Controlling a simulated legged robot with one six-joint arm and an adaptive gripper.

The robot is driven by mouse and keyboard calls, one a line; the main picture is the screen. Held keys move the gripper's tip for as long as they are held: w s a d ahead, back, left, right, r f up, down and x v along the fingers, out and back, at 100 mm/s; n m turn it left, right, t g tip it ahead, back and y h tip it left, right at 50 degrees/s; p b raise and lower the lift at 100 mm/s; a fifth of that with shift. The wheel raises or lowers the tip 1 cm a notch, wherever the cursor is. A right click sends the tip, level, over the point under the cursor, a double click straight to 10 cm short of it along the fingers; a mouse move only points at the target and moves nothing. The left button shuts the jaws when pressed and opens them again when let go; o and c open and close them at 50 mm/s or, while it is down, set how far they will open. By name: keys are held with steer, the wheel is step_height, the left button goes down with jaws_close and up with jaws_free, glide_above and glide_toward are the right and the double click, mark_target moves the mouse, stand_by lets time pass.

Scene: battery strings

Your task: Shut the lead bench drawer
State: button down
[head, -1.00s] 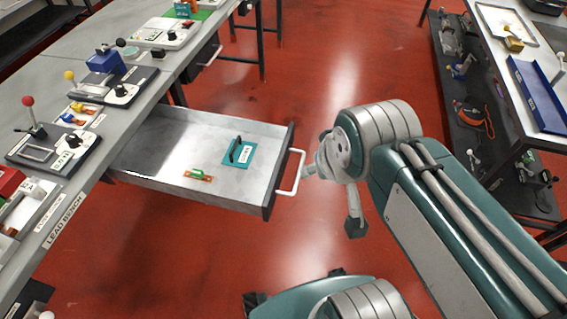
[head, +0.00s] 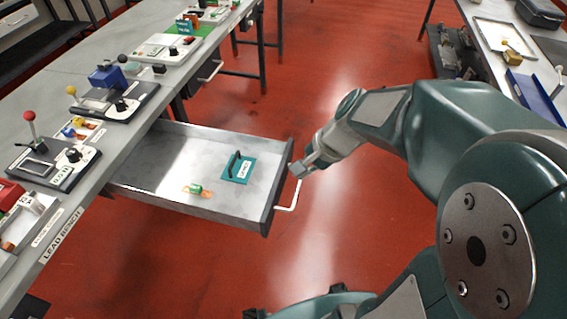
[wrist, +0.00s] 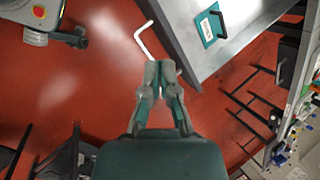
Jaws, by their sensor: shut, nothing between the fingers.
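The lead bench drawer (head: 170,204) is pulled well out from under the lead bench (head: 84,208) at the left of the head view. It holds a teal plate with a dark handle (head: 239,167) and a small green and orange part (head: 194,189). Its white bar handle (head: 290,197) is on the right-hand front panel. My gripper (head: 304,170) is shut and empty, close to the drawer front near the handle's far end. In the wrist view my gripper (wrist: 160,68) shows beside the handle (wrist: 143,42) and the drawer front (wrist: 180,50). I cannot tell whether it touches.
Several devices with knobs and levers stand on the bench top, such as a red-knobbed lever (head: 29,116). Another bench with a blue tray (head: 535,98) is at the upper right. Open red floor (head: 330,60) lies between the benches.

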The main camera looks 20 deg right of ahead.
steer(key=w+d+f+m+y, duration=0.2)
steer(key=w+f+m, duration=0.2)
steer(key=f+m, duration=0.2)
steer(key=m+t+y, duration=0.1)
steer(key=m+t, duration=0.1)
steer(key=m, duration=0.5)
glide_toward(282, 186)
steer(key=x, duration=0.6)
steer(key=shift+a+f, duration=0.2)
steer(key=shift+a, duration=0.1)
steer(key=shift+a, duration=0.1)
